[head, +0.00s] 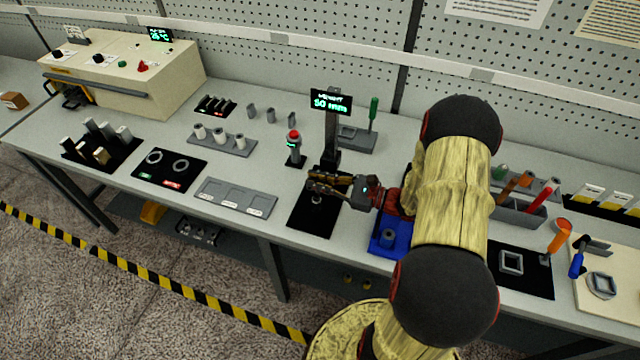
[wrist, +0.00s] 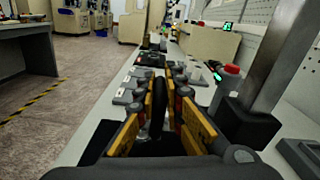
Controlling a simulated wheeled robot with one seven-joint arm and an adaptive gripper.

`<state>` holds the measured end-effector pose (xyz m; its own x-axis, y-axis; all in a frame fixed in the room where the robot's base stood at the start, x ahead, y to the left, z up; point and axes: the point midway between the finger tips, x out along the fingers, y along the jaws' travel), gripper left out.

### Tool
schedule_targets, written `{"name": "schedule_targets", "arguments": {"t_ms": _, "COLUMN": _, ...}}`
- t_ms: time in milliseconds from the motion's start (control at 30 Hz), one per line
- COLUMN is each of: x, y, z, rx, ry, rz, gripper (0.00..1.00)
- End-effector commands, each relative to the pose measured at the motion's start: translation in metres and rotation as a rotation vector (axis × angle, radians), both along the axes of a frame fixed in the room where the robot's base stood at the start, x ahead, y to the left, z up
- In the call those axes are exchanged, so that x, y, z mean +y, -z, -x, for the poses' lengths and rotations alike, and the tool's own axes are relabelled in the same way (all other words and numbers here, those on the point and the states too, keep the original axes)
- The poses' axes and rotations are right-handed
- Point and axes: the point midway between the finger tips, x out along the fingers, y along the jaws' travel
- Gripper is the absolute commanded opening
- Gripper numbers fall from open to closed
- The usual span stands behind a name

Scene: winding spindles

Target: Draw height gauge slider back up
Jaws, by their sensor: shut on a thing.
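The height gauge (head: 331,130) is a dark upright post on the bench, with a display (head: 331,102) on top that reads 50 mm in green. My gripper (head: 318,184) is low at the front of the post, above a black mat (head: 308,222). In the wrist view my gripper (wrist: 160,95) has its orange fingers on either side of a dark piece (wrist: 157,108), which appears to be part of the slider. The fingers hide much of the slider. The post (wrist: 278,65) and a black block (wrist: 245,126) at its foot stand to the right.
A red-topped button post (head: 294,147) stands just left of the gauge. A grey tray with a green-handled tool (head: 373,113) is behind it at right. A blue fixture (head: 388,242) lies under my arm. A grey three-recess tray (head: 235,198) lies left of the mat.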

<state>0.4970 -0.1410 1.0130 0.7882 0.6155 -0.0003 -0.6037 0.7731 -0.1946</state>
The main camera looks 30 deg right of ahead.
Motion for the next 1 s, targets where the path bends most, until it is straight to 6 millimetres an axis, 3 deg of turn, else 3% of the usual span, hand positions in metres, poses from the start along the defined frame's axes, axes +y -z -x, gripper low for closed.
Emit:
{"name": "schedule_targets", "arguments": {"t_ms": 467, "x": -0.001, "y": -0.001, "z": 0.000, "rx": -0.001, "ry": 0.002, "rz": 0.001, "gripper": 0.00}}
{"name": "schedule_targets", "arguments": {"t_ms": 1000, "x": -0.001, "y": -0.029, "z": -0.001, "rx": -0.002, "ry": 0.002, "rz": 0.001, "gripper": 0.00}}
